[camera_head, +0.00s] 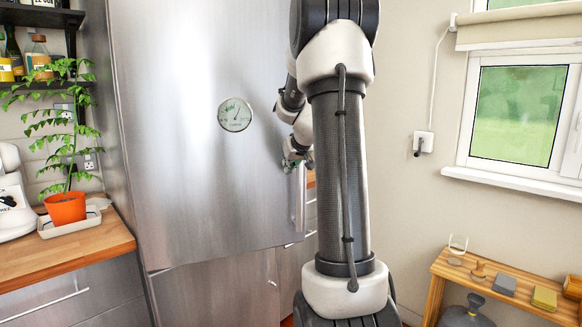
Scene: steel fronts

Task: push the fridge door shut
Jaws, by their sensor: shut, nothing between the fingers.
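The fridge is a tall brushed-steel unit left of centre. Its upper door (200,190) carries a round dial and has an upright handle (299,198) near its right edge. The upper door's lower edge reaches farther right than the lower steel front (215,295), so it looks ajar; how wide the gap is cannot be seen. My gripper (297,163) is beside the upper door's right edge, just above the handle. It is shut with nothing in it, and is partly hidden by my arm. Whether it touches the door cannot be told.
A wooden counter (100,248) with a potted plant (66,208) is at left. A low wooden bench (470,277) with small items stands at right, under a window (512,110). The wall between my arm and the window is clear apart from a socket and cord.

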